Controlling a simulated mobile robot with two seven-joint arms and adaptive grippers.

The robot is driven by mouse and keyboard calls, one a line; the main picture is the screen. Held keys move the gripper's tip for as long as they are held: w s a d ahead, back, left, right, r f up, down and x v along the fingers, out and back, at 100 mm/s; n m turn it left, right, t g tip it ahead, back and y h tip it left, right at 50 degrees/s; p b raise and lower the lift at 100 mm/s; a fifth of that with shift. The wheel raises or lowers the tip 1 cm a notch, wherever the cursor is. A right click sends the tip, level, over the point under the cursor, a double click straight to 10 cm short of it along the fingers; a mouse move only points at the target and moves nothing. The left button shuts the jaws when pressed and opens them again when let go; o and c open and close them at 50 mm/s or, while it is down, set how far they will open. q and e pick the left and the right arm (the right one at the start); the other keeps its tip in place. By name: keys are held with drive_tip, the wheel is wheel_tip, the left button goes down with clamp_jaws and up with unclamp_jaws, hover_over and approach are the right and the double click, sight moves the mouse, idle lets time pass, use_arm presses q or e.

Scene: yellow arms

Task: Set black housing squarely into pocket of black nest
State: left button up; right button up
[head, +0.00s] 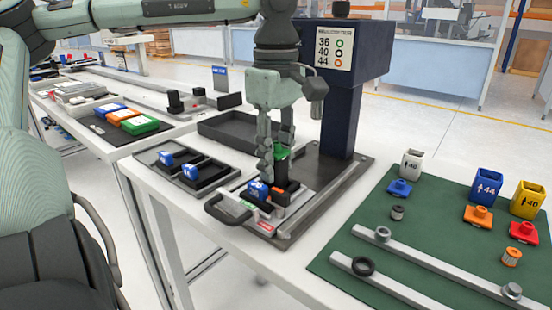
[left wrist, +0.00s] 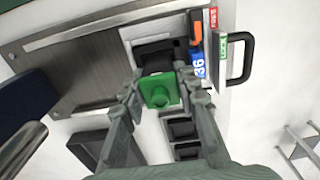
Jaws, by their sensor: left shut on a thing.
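My left gripper (head: 275,165) points down over the fixture and is shut on a dark block with a green, knobbed top (head: 282,150). The green top (left wrist: 160,90) shows between the fingers in the left wrist view. The black housing (left wrist: 156,62) appears just past it, partly hidden by the green piece. The black nest (left wrist: 152,46) lies on the fixture plate directly beyond and below. The gripper and held part hide most of its pocket. I cannot tell whether the housing touches the nest or sits square. My right gripper is out of view.
A blue 36 tag (head: 258,189) and an orange piece (head: 278,188) sit beside the nest. The fixture has a black handle (head: 226,211). A dark blue column (head: 350,90) stands close behind. Black trays (head: 206,178) lie left; a green mat (head: 420,240) with parts lies right.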

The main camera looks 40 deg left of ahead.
use_arm(q)
drive_tip(key=shift+f, duration=0.15)
drive_tip(key=o, duration=1.2)
wheel_tip(320, 180, up, 12)
drive_tip(key=shift+r, duration=0.1)
